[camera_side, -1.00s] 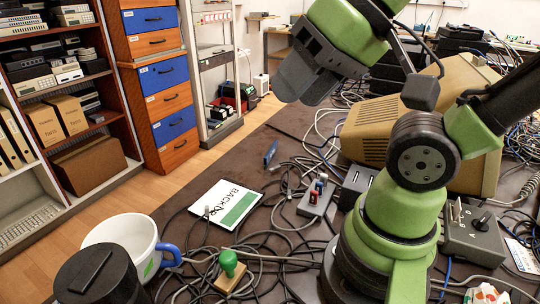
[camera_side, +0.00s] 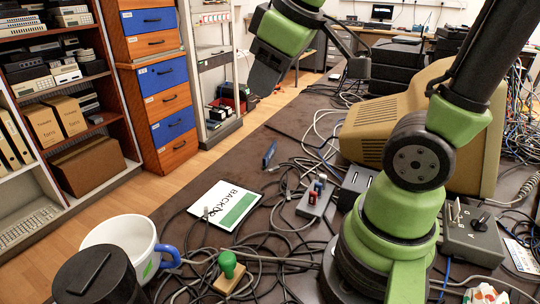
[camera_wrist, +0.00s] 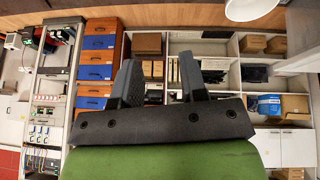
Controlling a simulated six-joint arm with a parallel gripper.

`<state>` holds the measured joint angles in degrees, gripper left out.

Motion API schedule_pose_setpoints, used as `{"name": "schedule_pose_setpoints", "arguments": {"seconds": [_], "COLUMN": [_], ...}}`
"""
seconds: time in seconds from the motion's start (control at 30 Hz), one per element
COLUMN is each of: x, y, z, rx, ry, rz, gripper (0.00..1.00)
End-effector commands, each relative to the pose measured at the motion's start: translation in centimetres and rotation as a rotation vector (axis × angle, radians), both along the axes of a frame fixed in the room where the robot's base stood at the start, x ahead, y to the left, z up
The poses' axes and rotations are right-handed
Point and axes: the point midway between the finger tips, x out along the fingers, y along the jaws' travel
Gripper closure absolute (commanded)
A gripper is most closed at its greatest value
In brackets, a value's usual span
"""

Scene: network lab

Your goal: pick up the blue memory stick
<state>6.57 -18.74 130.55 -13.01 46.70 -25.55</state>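A slim blue stick (camera_side: 269,154) lies on the dark table near its far-left edge in the side view. A small grey block (camera_side: 314,202) to its right holds small upright sticks, with blue and red on them. I cannot tell for certain which blue piece is the memory stick. My gripper (camera_side: 263,76) is high above the table, well apart from both. In the wrist view my gripper (camera_wrist: 158,66) has its two dark fingers spread with nothing between them. The wrist view faces shelves and drawers, and no stick shows there.
Black cables tangle over the table around a white-and-green BACKUP card (camera_side: 226,206). A green-knobbed stamp (camera_side: 229,267) and a white mug (camera_side: 121,236) stand at the front. A beige monitor (camera_side: 400,116) and a grey switch box (camera_side: 474,236) are at the right.

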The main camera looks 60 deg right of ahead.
Motion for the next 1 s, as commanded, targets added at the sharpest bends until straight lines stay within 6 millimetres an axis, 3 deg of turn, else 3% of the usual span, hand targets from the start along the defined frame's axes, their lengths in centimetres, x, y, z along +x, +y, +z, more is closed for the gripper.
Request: {"name": "schedule_pose_setpoints", "arguments": {"seconds": [0.1,0.27,0.4,0.6,0.7,1.0], "x": [3.6,7.5,9.9,11.3,11.3,11.4], "y": [-3.3,-7.9,-12.0,-16.5,-17.7,-19.4], "z": [-2.0,-5.7,-10.3,-17.1,-19.3,-23.4], "rx": [-0.201,-0.422,-0.559,-0.658,-0.677,-0.685], "ry": [0.117,0.288,0.446,0.613,0.656,0.684], "rz": [0.204,0.526,0.840,1.252,1.385,1.485], "gripper": [0.61,0.61,0.61,0.61,0.61,0.61]}}
